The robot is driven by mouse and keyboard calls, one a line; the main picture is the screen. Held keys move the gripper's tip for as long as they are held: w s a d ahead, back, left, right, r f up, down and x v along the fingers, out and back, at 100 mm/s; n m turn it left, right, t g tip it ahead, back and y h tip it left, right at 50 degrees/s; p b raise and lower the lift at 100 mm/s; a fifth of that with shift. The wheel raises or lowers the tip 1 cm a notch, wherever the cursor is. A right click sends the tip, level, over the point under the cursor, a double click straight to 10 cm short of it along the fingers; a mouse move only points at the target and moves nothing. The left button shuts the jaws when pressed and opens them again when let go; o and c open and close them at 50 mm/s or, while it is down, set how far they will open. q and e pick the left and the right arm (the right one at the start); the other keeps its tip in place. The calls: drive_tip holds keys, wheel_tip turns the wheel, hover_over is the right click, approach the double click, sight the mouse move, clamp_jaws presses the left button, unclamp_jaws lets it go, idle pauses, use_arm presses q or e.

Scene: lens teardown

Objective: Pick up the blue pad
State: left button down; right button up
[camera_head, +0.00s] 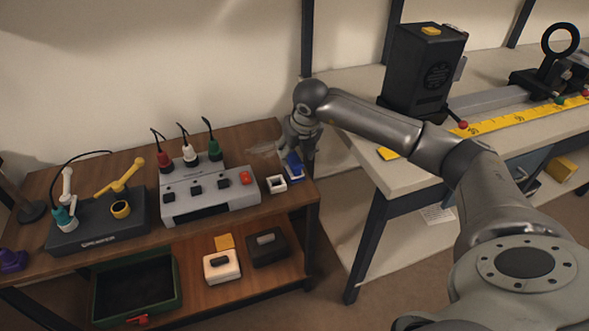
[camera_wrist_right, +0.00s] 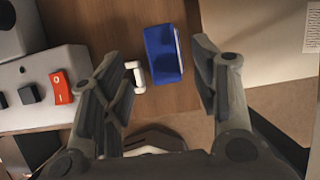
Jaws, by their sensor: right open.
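The blue pad (camera_head: 294,168) lies at the right end of the brown wooden bench, close to its edge. In the right wrist view the blue pad (camera_wrist_right: 162,55) is a blue block with a pale strip along its right side. My right gripper (camera_head: 300,142) points down above the pad and partly hides it. In the wrist view its open fingers (camera_wrist_right: 157,58) stand on either side of the pad, with gaps between, and hold nothing. I cannot tell its exact height above the pad. My left gripper is not in view.
A small white square frame (camera_head: 276,184) sits just left of the pad. A grey control box (camera_head: 208,205) with a red switch and cables stands farther left. The pale workbench (camera_head: 345,92) with a yellow ruler (camera_head: 500,121) lies to the right, across a gap.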

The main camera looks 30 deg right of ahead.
sight(295, 159)
drive_tip(key=x, duration=0.5)
drive_tip(key=shift+d, duration=0.15)
drive_tip(key=shift+f, duration=0.3)
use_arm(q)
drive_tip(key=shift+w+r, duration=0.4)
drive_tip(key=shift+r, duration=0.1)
use_arm(e)
drive_tip(key=shift+c, duration=0.3)
drive_tip(key=c, duration=1)
drive_tip(key=shift+c, duration=0.3)
drive_tip(key=shift+r, duration=0.15)
